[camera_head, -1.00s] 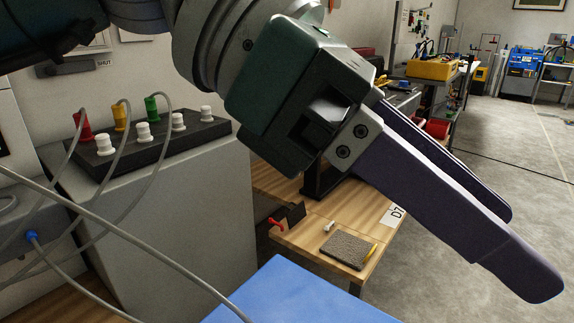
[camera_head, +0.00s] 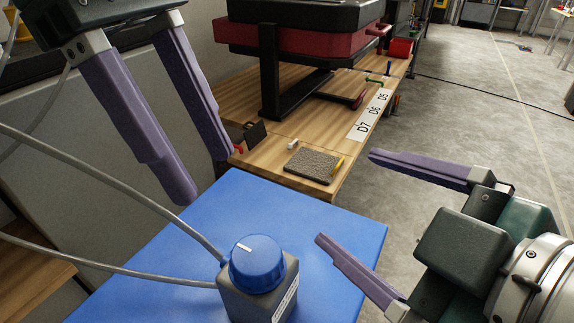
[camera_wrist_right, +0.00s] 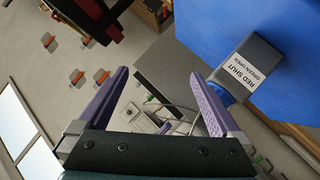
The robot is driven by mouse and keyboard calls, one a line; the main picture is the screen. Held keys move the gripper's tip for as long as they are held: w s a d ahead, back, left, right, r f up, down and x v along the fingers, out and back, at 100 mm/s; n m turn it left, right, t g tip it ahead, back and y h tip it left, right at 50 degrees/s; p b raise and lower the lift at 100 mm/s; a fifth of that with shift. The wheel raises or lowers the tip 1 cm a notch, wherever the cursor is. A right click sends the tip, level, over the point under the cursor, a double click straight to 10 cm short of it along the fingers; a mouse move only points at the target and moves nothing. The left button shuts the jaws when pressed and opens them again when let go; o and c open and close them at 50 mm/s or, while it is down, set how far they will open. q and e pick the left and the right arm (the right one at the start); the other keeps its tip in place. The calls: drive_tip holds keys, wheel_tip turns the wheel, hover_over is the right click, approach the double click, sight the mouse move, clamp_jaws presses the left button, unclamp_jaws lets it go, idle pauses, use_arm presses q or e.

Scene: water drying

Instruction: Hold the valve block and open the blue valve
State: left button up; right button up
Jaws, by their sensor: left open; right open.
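The valve block (camera_head: 262,303) is a grey box on the blue tabletop (camera_head: 335,215), at the bottom of the head view. The blue valve (camera_head: 257,264) is a round knob on its top with a white mark. Two grey hoses meet the block's left side. My left gripper (camera_head: 201,175) is open and empty, above and left of the block. My right gripper (camera_head: 346,197) is open and empty, to the right of it. In the right wrist view the block (camera_wrist_right: 246,70) lies just outside the right gripper's fingers (camera_wrist_right: 160,76); its label reads "RED SHUT GREEN OPEN". The knob is partly hidden there.
A wooden bench (camera_head: 235,100) behind the blue tabletop carries a dark red and black case (camera_head: 300,40), a grey pad (camera_head: 313,166) and small tools. Labels D7, D6 and D5 mark its edge. Open floor (camera_head: 470,140) lies to the right.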

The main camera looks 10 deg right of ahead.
sight(286, 297)
drive_tip(key=s+a+f+g+y, duration=0.1)
drive_tip(key=f+y, duration=0.1)
drive_tip(key=s+a+f+g+y, duration=0.1)
drive_tip(key=s+f+g, duration=0.1)
drive_tip(key=s+a+f+g+y, duration=0.1)
drive_tip(key=a+f+y, duration=0.1)
drive_tip(key=f, duration=0.1)
drive_tip(key=shift+s+g+y, duration=0.2)
drive_tip(key=shift+g+y, duration=0.1)
drive_tip(key=shift+s+a+f+m+y, duration=0.1)
drive_tip(key=shift+a+f+m+y, duration=0.2)
drive_tip(key=shift+m, duration=0.6)
drive_tip(key=x, duration=1)
drive_tip(key=shift+s, duration=0.1)
drive_tip(key=shift+c, duration=0.3)
